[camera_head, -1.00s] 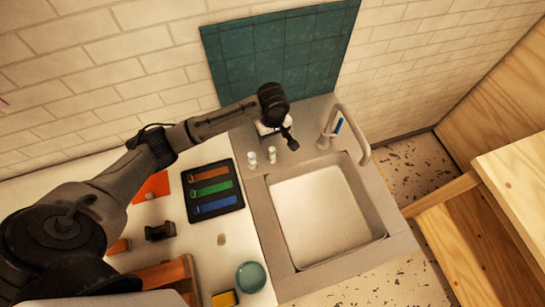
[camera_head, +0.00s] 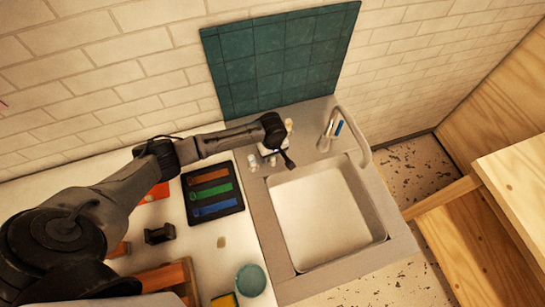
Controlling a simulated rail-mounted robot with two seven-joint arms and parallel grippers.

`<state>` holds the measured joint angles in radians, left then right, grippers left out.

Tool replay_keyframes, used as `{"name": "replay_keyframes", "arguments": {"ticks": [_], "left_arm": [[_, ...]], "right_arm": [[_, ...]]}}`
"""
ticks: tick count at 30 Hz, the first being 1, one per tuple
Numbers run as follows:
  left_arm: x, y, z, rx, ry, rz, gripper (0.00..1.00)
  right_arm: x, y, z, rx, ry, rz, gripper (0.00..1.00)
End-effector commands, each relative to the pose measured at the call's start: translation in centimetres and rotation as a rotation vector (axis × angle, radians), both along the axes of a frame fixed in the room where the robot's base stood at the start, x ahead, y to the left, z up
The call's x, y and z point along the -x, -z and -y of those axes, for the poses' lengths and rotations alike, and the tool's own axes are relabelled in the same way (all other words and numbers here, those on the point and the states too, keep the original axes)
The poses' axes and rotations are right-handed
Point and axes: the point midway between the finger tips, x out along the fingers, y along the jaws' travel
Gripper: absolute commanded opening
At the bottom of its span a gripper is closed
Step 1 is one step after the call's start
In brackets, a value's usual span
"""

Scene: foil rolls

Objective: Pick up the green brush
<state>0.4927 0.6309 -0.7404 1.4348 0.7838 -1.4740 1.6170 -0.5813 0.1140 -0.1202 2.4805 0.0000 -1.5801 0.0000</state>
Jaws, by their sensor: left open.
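A long green item (camera_head: 211,193), which looks like the green brush, lies in a black tray (camera_head: 240,183) on the white counter. It lies between an orange item (camera_head: 209,176) and a blue item (camera_head: 217,209). My left gripper (camera_head: 289,163) is open and hangs over the sink's back left edge, to the right of the tray and apart from the green item. The space between its fingers is too small to make out. My right gripper is not in view.
The sink (camera_head: 325,215) with its faucet (camera_head: 355,135) is right of the tray. Small bottles (camera_head: 253,162) stand behind the tray's right side. A teal bowl (camera_head: 251,280) and yellow sponge (camera_head: 224,300) are at the front. A black holder (camera_head: 159,234) stands left.

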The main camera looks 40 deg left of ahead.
Motion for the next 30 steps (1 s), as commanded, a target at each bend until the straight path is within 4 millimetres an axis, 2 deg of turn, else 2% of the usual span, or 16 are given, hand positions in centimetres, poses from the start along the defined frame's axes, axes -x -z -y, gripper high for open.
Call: {"name": "replay_keyframes", "arguments": {"ticks": [3, 11, 27, 30], "left_arm": [[0.01, 0.78, 0.01, 0.0, 0.0, 0.0, 0.68], [0.0, 0.95, 0.02, 0.0, 0.001, 0.001, 0.68], [0.01, 0.92, 0.01, 0.0, 0.001, 0.001, 0.18], [0.0, 0.91, 0.01, 0.0, 0.001, 0.001, 0.14]], "right_arm": [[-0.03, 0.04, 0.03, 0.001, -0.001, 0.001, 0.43], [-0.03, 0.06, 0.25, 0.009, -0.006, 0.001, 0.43], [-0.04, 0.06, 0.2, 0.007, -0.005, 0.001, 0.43], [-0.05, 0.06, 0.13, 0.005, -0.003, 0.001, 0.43]]}}
